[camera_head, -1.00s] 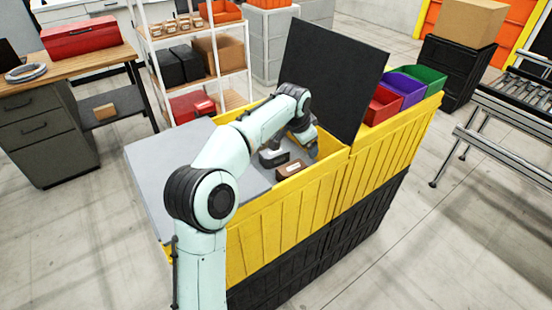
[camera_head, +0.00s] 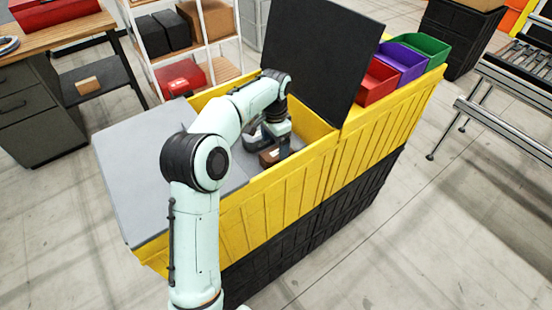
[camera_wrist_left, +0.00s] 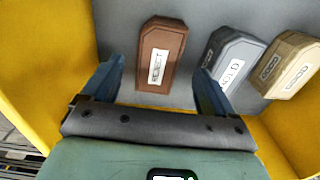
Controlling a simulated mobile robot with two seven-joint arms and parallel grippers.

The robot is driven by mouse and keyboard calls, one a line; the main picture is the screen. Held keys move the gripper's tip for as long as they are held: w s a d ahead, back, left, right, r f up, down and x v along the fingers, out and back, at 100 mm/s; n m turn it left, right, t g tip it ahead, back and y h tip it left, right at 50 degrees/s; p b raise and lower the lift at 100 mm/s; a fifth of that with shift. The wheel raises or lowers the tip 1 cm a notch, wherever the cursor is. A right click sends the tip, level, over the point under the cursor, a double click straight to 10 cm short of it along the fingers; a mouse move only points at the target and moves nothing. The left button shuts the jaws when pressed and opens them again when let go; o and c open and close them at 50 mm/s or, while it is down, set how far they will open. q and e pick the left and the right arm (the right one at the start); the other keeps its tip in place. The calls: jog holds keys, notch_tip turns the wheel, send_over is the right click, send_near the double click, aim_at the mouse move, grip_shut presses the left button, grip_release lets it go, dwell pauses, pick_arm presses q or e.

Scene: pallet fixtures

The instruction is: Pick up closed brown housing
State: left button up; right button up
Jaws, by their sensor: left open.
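The closed brown housing (camera_head: 269,158) lies on the grey floor of the yellow bin. In the left wrist view the brown housing (camera_wrist_left: 163,52), labelled REJECT, lies flat between and beyond the two blue fingers. My left gripper (camera_wrist_left: 158,72) is open, one finger on each side of it, with gaps showing. I cannot tell its height above the housing. In the head view my left gripper (camera_head: 275,143) is inside the bin right at the housing, its fingers mostly hidden. My right gripper is not in view.
A grey housing (camera_wrist_left: 230,62) lies close right of the right finger, with a tan housing (camera_wrist_left: 292,66) beyond. Yellow bin walls (camera_head: 290,185) surround them. A black panel (camera_head: 315,60) stands upright behind; a grey panel (camera_head: 150,165) covers the bin's left part.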

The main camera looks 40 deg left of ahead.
aim_at(275, 153)
pick_arm(q)
jog(key=shift+w+f, duration=0.15)
jog(key=shift+f, duration=0.5)
jog(key=f, duration=0.3)
jog(key=shift+s+d+f+b, duration=0.1)
jog(key=shift+s+f+b, duration=0.15)
jog(key=shift+b, duration=0.1)
jog(key=shift+f, duration=0.45)
jog(key=shift+w, duration=0.1)
jog(key=c, duration=1.2)
jog(key=shift+o, duration=0.2)
jog(key=shift+r, duration=0.2)
